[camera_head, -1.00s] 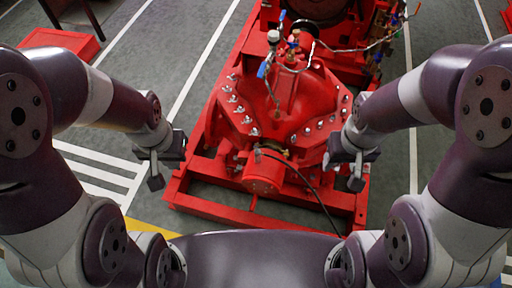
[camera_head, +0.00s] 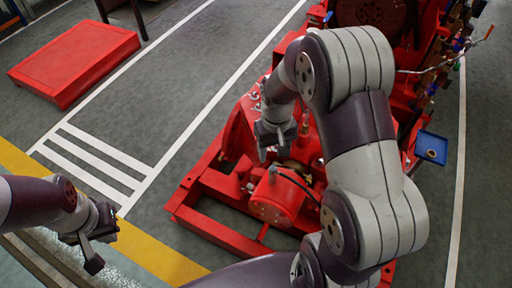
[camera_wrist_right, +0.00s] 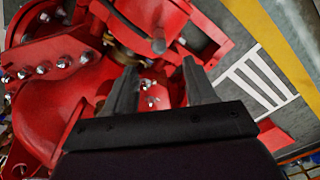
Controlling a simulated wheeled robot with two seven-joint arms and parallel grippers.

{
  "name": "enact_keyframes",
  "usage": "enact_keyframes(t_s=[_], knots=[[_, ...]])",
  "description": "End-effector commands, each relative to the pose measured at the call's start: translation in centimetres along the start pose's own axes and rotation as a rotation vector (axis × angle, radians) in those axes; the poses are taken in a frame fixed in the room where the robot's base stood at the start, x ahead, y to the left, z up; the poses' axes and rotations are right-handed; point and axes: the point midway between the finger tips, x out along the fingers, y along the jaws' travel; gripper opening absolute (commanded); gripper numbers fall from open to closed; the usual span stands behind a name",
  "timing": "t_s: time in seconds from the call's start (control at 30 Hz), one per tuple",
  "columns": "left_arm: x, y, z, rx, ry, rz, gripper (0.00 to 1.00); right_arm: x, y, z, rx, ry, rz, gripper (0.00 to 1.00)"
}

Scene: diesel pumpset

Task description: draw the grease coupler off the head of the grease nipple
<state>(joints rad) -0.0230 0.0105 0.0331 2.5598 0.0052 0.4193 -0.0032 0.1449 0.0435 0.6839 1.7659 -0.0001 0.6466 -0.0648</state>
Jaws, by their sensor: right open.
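The grease coupler (camera_head: 272,171) is a small dark fitting at the end of a black hose, on top of the red round housing (camera_head: 268,204) at the pump's near end. The nipple under it is too small to make out. My right gripper (camera_head: 270,145) hangs above and just behind the coupler, apart from it. In the right wrist view my right gripper (camera_wrist_right: 158,67) is open, with nothing between its fingers. A small grey piece (camera_wrist_right: 158,46) beyond the fingertips may be the coupler. My left gripper (camera_head: 90,250) is far left, away from the pump; its jaw opening is unclear.
The red base frame (camera_head: 215,230) surrounds the pump. The black hose (camera_head: 296,178) runs right from the coupler and passes behind my right arm. A blue tray (camera_head: 431,148) is at the right. A red platform (camera_head: 75,62) stands back left. The floor left of the frame is clear.

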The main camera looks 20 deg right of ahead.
Motion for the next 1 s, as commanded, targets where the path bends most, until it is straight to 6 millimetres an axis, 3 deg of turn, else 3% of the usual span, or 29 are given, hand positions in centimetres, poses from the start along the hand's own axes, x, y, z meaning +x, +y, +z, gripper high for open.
enact_keyframes(t_s=[0.3, 0.5, 0.9, 0.97, 1.0], knots=[[1.4, 0.0, 0.2, 0.000, -0.001, 0.000, 0.00, 7.4, 0.0, 0.2, -0.001, -0.006, 0.000, 0.56], [1.9, 0.0, 0.2, 0.000, -0.001, 0.000, 0.00, 11.0, 0.0, 0.2, -0.001, -0.005, 0.000, 0.56], [2.0, 0.0, 0.3, 0.000, -0.001, 0.000, 0.00, 12.2, 0.0, 0.1, -0.001, -0.002, 0.000, 0.56], [2.0, 0.0, 0.3, 0.000, -0.001, 0.000, 0.00, 12.1, 0.0, 0.1, -0.001, -0.002, 0.000, 0.39], [2.0, 0.0, 0.3, 0.000, -0.001, 0.000, 0.00, 12.1, 0.0, 0.1, -0.001, -0.002, 0.000, 0.26]])
